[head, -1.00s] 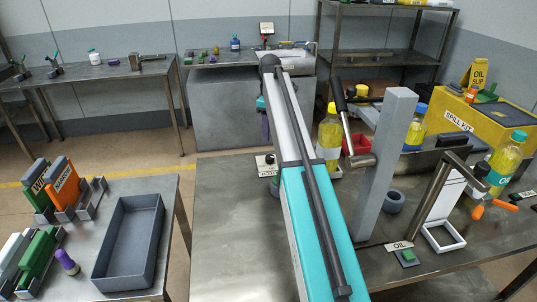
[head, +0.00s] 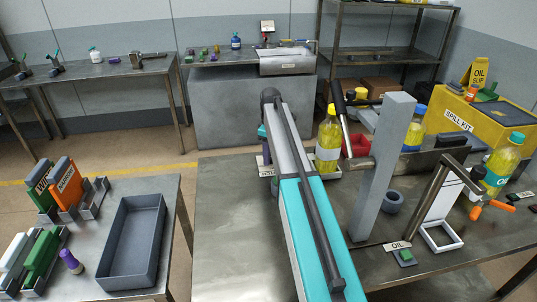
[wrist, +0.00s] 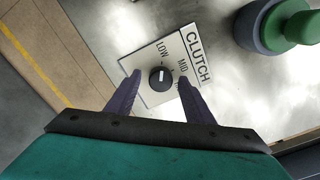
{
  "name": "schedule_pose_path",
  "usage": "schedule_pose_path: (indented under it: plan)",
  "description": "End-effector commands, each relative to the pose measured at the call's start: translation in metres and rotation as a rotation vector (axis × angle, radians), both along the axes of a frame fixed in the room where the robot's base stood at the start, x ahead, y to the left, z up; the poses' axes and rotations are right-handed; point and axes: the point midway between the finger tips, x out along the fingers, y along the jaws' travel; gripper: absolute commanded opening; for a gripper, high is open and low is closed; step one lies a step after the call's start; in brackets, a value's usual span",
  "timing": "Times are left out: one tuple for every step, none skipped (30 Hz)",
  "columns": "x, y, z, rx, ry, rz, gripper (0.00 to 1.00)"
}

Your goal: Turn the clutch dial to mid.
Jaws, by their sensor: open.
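The clutch dial (wrist: 155,84) is a round black knob with a white mark, on a white plate (wrist: 135,63) lettered CLUTCH, LOW and MID. In the wrist view the white mark points up the picture, towards LOW; further lettering is partly covered by a finger. My gripper (wrist: 159,77) is open, its two purple fingers on either side of the dial, with gaps showing. I cannot tell how far above the plate the tips are. In the head view my arm hides the dial; the edge of the plate (head: 265,172) and a purple finger (head: 266,153) show.
A green knob-like thing (wrist: 300,28) with a grey ring is near the plate in the wrist view. In the head view a yellow oil bottle (head: 328,140) and a grey post (head: 380,170) stand right of my arm. The bench left of my arm is bare.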

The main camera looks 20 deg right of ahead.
Motion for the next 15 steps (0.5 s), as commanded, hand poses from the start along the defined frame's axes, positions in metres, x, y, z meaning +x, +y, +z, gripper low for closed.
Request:
schedule_pose_path:
  plan:
    - [-0.0001, -0.0002, -0.0007, 0.000, 0.000, 0.000, 0.48]
    - [0.0000, -0.0003, -0.0009, 0.000, 0.000, 0.000, 0.48]
    - [0.0000, -0.0004, -0.0010, 0.000, 0.000, 0.000, 0.48]
    - [0.0000, -0.0004, -0.0010, 0.000, 0.000, 0.000, 0.48]
    - [0.0000, -0.0004, -0.0010, 0.000, 0.000, -0.001, 0.48]
    - [0.0000, -0.0006, -0.0010, 0.000, 0.000, -0.001, 0.48]
    - [0.0000, -0.0006, -0.0010, 0.000, 0.000, -0.001, 0.48]
    - [-0.0001, -0.0006, -0.0010, 0.000, 0.000, -0.001, 0.48]
    - [-0.0001, -0.0006, -0.0010, 0.000, 0.000, -0.001, 0.43]
    - [-0.0001, -0.0008, -0.0009, 0.000, 0.000, -0.001, 0.38]
    - [-0.0001, -0.0008, -0.0009, 0.000, 0.000, -0.001, 0.33]
    - [-0.0001, -0.0008, -0.0009, 0.000, 0.000, -0.001, 0.26]
    - [-0.0001, -0.0010, -0.0009, 0.000, 0.000, -0.001, 0.21]
    - [-0.0001, -0.0011, -0.0009, 0.000, 0.000, -0.001, 0.16]
    - [-0.0001, -0.0012, -0.0008, -0.001, -0.001, -0.001, 0.09]
